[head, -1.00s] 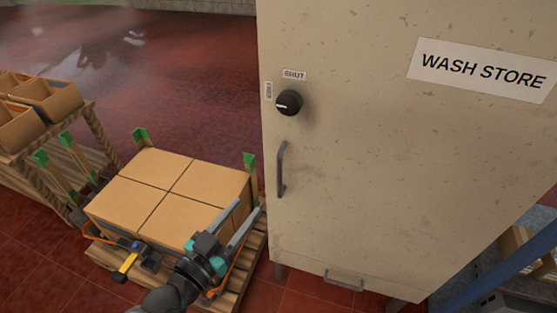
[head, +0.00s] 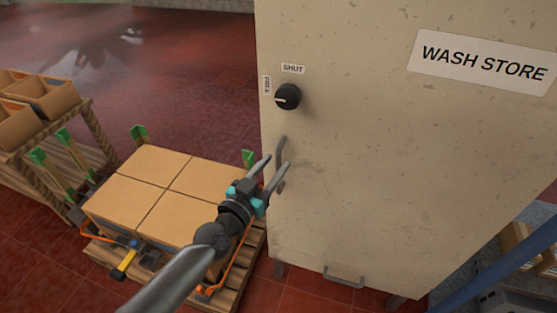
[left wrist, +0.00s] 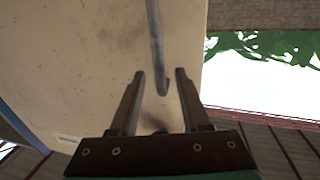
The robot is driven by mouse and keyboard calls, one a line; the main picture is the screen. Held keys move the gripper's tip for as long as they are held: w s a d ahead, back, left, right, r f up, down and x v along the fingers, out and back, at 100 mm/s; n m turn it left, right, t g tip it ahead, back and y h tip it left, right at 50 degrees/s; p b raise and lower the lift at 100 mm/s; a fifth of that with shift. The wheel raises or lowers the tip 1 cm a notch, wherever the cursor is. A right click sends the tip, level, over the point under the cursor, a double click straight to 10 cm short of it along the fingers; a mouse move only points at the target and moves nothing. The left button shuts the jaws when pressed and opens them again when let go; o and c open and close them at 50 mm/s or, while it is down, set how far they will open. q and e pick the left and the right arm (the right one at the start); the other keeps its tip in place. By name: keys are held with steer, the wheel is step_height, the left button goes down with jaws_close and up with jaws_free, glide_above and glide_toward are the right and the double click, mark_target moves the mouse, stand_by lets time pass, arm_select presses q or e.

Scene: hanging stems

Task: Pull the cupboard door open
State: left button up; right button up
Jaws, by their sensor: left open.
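The cream cupboard door (head: 370,190) carries a "WASH STORE" sign (head: 484,63) and looks closed. Its grey vertical bar handle (head: 281,148) is near the door's left edge. A black knob (head: 287,97) sits above the handle, its white mark pointing left toward the side label, not up at "SHUT". My left gripper (head: 274,168) is open at the handle's lower part. In the left wrist view, the handle (left wrist: 156,45) reaches down between the two open fingers (left wrist: 159,75), with a gap on each side. My right gripper is not in view.
A pallet of cardboard boxes (head: 168,191) with green-topped posts stands left of the cupboard, under my left arm. A wooden rack with open boxes (head: 40,97) is farther left. A second low handle (head: 343,275) is at the cupboard's bottom. Blue framing (head: 510,262) stands at right.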

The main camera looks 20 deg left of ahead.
arm_select(q)
steer(key=shift+x, duration=1.3)
jaws_close()
stand_by(0.5)
